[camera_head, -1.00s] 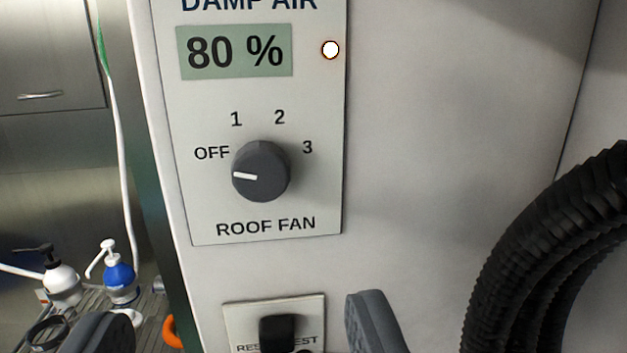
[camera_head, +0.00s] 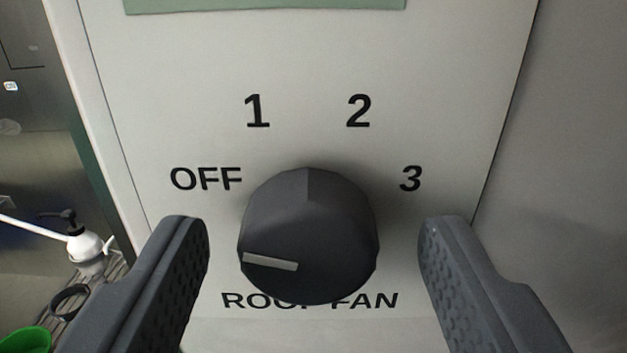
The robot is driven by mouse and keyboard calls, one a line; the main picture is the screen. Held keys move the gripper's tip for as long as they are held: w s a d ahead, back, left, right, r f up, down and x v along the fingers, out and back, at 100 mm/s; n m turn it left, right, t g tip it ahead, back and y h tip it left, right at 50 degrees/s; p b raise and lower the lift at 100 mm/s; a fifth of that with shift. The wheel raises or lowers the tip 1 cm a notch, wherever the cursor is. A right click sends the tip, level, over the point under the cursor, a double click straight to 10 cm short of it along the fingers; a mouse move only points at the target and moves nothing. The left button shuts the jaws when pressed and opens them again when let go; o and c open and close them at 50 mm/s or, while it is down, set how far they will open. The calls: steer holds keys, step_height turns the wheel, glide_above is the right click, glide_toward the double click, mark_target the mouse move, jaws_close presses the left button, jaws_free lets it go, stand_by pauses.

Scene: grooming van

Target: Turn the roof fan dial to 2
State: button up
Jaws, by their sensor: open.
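The roof fan dial (camera_head: 310,225) is a dark grey round knob on a pale panel (camera_head: 450,80). Its white pointer line (camera_head: 270,262) lies on the left side of the knob, on the OFF side. The labels OFF, 1, 2 (camera_head: 358,110) and 3 run in an arc from left over the top to right. ROOF FAN is printed below, partly hidden by the knob. My gripper (camera_head: 313,245) is open, with one finger on each side of the dial. A gap shows between each finger and the knob.
The lower edge of a green display (camera_head: 265,5) shows at the top. At the left, beyond the panel's edge, a white pump bottle (camera_head: 87,247) stands on a rack, with a green object (camera_head: 25,341) below it. Bare wall lies to the right.

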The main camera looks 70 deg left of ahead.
steer(key=shift+w+a, duration=0.15)
steer(key=shift+a, duration=0.35)
steer(key=c, duration=1)
steer(key=shift+o, duration=0.2)
